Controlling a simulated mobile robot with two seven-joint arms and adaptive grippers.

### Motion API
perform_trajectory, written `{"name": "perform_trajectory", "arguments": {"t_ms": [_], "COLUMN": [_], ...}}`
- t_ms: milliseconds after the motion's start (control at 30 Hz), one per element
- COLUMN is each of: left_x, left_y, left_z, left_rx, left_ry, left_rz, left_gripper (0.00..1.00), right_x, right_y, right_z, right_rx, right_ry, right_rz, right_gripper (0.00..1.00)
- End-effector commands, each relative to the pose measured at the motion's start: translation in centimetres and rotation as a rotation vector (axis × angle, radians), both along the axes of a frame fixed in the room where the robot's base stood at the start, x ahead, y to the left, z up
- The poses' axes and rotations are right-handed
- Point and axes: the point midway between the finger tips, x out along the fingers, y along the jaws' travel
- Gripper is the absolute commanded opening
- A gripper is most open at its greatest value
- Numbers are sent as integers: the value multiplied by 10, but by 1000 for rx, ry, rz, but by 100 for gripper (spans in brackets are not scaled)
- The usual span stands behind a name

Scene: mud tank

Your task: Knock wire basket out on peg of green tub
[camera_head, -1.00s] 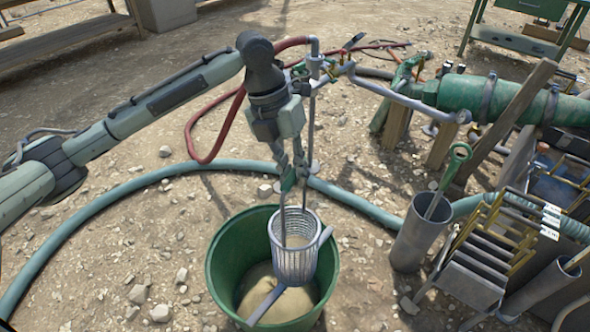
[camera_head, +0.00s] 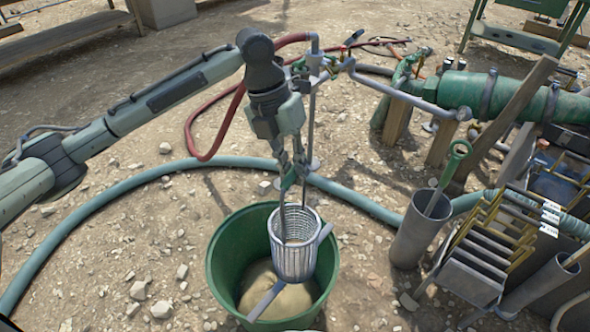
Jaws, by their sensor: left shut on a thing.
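The wire basket (camera_head: 291,263) is a grey mesh cup with a long thin handle rising from it. It hangs upright over the green tub (camera_head: 226,255), with its open mouth up. My left gripper (camera_head: 291,180) is shut on the basket's handle, above the rim. A flat grey bar (camera_head: 265,299) crosses the tub below the basket; it may be the peg, and I cannot tell whether the basket touches it. Pale sand or mud (camera_head: 262,282) lies in the tub. My right gripper is not in view.
A grey tube (camera_head: 418,236) holding a green-handled tool stands to the right. A teal hose (camera_head: 120,192) curves behind the tub. A green pipe (camera_head: 500,97) and red hose (camera_head: 203,120) are farther back.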

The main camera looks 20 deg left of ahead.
Motion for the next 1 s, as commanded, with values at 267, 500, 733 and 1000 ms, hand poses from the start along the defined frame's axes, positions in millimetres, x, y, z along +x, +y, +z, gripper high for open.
{"name": "perform_trajectory", "arguments": {"t_ms": [267, 500, 733, 1000], "left_x": [1, 1, 2, 1], "left_y": [0, -1, -1, 0], "left_z": [33, 52, 75, 90], "left_rx": [-1, -2, -3, -2], "left_ry": [-3, -5, -6, -4], "left_rz": [0, -1, 1, -1], "left_gripper": [0, 0, 0, 0], "right_x": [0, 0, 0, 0], "right_y": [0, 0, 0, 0], "right_z": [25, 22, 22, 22], "right_rx": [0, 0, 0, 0], "right_ry": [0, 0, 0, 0], "right_rz": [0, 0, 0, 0], "right_gripper": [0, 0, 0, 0]}}
